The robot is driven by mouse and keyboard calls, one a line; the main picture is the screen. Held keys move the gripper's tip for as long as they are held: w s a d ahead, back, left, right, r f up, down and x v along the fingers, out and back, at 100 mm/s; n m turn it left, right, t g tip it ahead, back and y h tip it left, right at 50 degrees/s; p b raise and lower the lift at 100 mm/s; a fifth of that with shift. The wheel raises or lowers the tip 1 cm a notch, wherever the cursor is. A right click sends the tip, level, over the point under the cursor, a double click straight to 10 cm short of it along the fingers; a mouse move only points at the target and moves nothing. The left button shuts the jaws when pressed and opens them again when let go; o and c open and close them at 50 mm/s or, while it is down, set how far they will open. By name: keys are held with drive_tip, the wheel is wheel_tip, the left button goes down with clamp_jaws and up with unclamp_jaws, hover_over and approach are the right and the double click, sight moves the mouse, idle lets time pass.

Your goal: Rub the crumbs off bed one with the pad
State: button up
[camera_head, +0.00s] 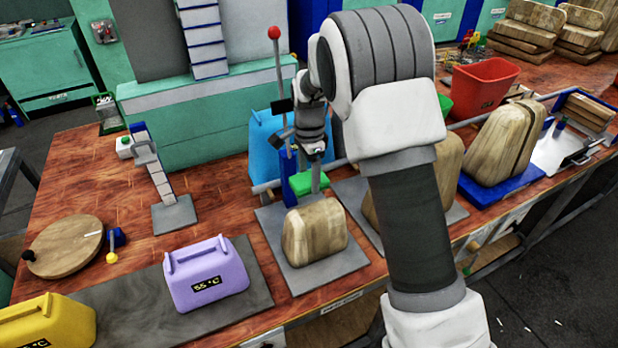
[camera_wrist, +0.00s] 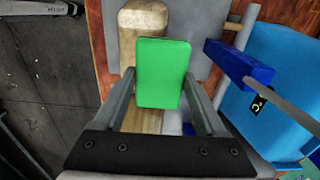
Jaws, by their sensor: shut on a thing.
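My gripper (camera_head: 314,172) is shut on the green pad (camera_head: 311,184), which also shows between the fingers (camera_wrist: 160,84) in the wrist view as a flat green block (camera_wrist: 160,65). The pad is beside the upper back of a wooden block (camera_head: 314,232) that stands on a grey plate (camera_head: 345,258). In the wrist view the pad covers part of this block (camera_wrist: 143,17); I cannot tell whether they touch. Which plate is bed one is not readable. No crumbs can be made out.
A blue post (camera_head: 289,176) with a red-knobbed lever (camera_head: 276,60) stands close behind the plate. A light blue jug (camera_head: 262,138) is behind it. A purple jug (camera_head: 205,275) stands at the left front. More wooden blocks (camera_head: 500,145) stand right.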

drive_tip(key=shift+r, duration=0.45)
drive_tip(key=shift+r+p, duration=1.1)
drive_tip(key=shift+r, duration=0.4)
